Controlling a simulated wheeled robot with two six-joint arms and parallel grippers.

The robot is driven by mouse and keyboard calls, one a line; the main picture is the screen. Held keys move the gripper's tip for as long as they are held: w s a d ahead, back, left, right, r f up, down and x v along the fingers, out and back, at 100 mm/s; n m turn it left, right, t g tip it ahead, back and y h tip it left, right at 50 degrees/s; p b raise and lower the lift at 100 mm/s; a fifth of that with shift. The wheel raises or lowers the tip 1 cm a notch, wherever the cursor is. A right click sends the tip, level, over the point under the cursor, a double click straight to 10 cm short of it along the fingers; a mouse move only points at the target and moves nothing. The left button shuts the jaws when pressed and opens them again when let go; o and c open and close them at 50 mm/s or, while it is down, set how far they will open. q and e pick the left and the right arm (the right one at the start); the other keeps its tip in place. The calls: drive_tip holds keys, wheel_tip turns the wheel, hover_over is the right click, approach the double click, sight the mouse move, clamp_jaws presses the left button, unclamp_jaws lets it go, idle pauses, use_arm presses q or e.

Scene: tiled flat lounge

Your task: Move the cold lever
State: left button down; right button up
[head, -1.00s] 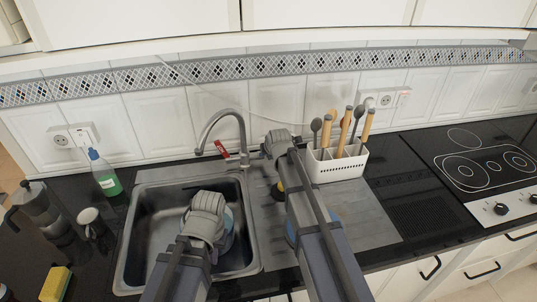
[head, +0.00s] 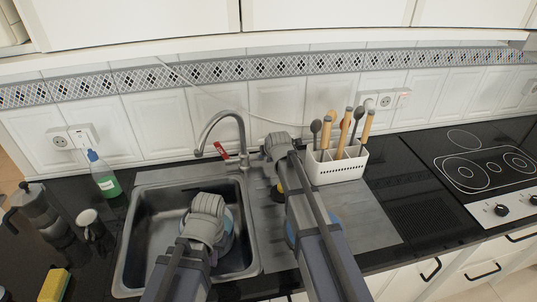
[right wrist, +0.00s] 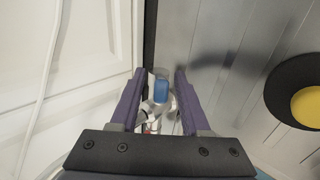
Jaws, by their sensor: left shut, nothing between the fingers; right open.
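The tap (head: 226,125) stands at the back of the sink, with a red-marked lever (head: 220,151) on its left side. A blue-marked lever (right wrist: 161,91), the cold one, shows in the right wrist view between the two fingers of my right gripper (right wrist: 160,71). The fingers are open with a gap on each side of the blue part. In the head view my right gripper (head: 275,143) is just right of the tap and hides that lever. My left gripper (head: 206,207) is over the sink, shut and empty; its fingertips are mostly hidden by its wrist.
A white utensil holder (head: 338,167) stands close to the right of my right gripper. A round black and yellow thing (right wrist: 303,103) lies near it on the drainboard.

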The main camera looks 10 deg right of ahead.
drive_tip(key=shift+r, duration=0.1)
drive_tip(key=p+v, duration=0.5)
drive_tip(key=v, duration=0.2)
drive_tip(key=shift+s+p, duration=0.25)
drive_tip(key=shift+p, duration=0.1)
drive_tip(key=shift+r, duration=0.15)
